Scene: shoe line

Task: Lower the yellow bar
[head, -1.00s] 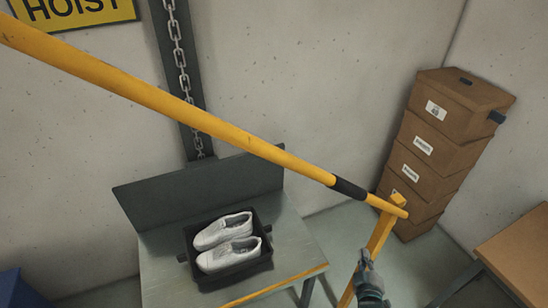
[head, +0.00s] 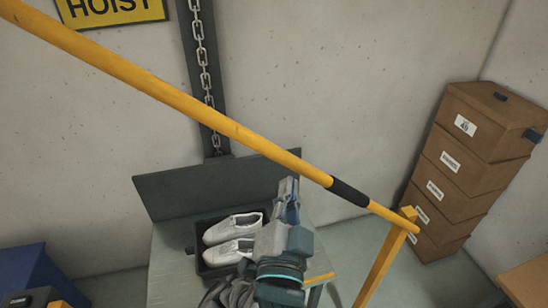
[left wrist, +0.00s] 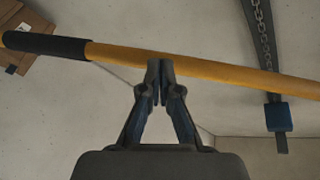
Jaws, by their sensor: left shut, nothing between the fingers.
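The yellow bar (head: 215,120) slants across the head view from upper left down to a yellow post (head: 385,262) at right. It has a black grip band (head: 349,191) near its right end. My left gripper (head: 289,181) is shut and empty, its fingertips just below the bar in the picture. In the left wrist view the shut fingertips (left wrist: 160,66) overlap the lower edge of the bar (left wrist: 215,73); I cannot tell whether they touch it. The black band (left wrist: 45,44) is at left there. My right gripper is not in view.
Behind the bar, white shoes (head: 233,228) lie in a black tray (head: 207,270) on a grey table (head: 165,270), partly hidden by my arm. A chain (head: 203,60) hangs on the wall. Stacked brown boxes (head: 470,160) stand at right. A blue bin (head: 40,275) is at lower left.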

